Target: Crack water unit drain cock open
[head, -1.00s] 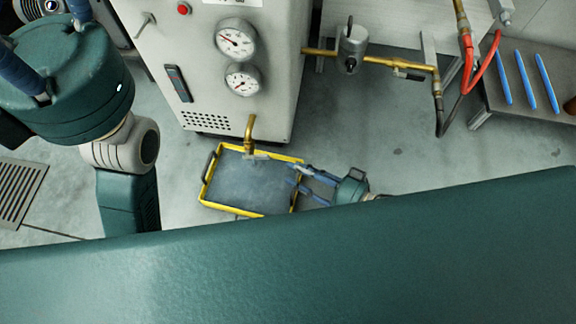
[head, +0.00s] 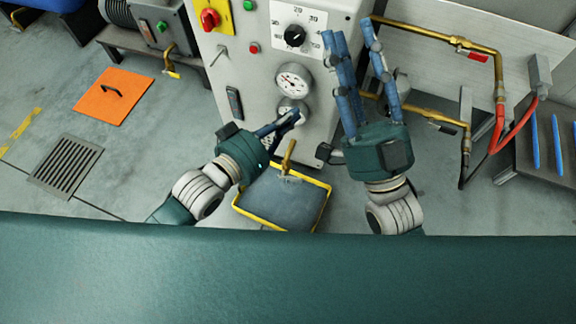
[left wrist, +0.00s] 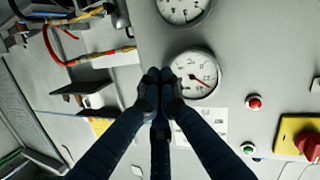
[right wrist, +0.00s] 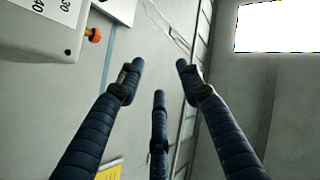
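The brass drain cock (head: 288,158) sticks out low on the front of the grey unit (head: 240,72) in the head view, above a yellow-rimmed tray (head: 322,209). My left gripper (head: 297,117) is above the cock, in front of the lower gauge, apart from the cock. In the left wrist view its fingertips (left wrist: 160,75) meet with nothing visible between them. My right gripper (head: 351,32) is raised at the unit's right side, fingers spread and empty; the right wrist view also shows them apart (right wrist: 160,80). The wrist views do not clearly show the cock.
Brass pipes (head: 440,30) and red hoses (head: 500,125) run right of the unit. A rack with blue rods (head: 536,140) stands at far right.

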